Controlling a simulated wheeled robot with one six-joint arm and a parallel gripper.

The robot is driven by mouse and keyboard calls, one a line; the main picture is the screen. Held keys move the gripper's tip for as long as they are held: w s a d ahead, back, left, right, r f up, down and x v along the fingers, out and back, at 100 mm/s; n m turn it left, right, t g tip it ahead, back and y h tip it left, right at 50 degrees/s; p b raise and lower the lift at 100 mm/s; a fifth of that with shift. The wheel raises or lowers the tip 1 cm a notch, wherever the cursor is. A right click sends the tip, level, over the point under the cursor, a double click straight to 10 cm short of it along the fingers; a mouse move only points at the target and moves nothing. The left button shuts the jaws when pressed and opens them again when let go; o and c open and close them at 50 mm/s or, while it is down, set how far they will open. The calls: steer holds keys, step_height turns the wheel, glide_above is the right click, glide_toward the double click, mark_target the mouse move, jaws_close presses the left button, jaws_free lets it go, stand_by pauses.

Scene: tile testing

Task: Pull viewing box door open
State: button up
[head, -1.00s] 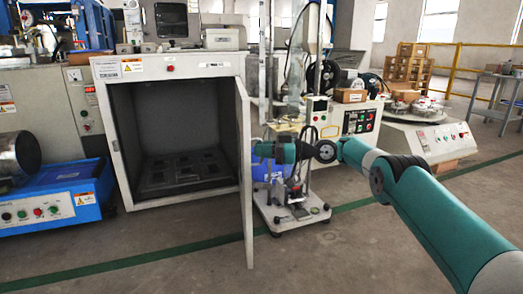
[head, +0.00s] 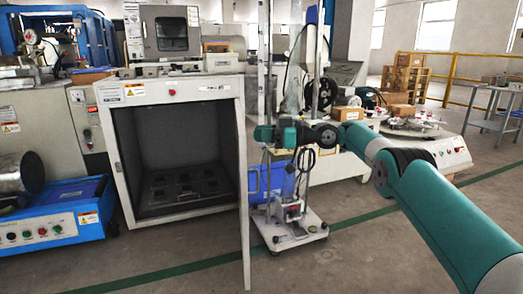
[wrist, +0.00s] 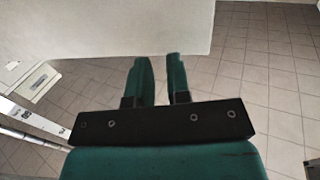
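In the wrist view, a pale panel (wrist: 120,25), apparently the door, lies just beyond the two green fingers (wrist: 160,75). The fingers are apart with floor showing between them. Whether the tips touch the panel is unclear.
A wheeled stand (head: 290,228) and a blue container (head: 268,182) are just right of the door. A blue-based machine (head: 50,215) stands left of the box. A round-topped machine (head: 445,145) is at the right. The front floor (head: 350,265) is clear.

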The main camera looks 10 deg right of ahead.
step_height(320, 180, up, 6)
steer(key=p, duration=0.3)
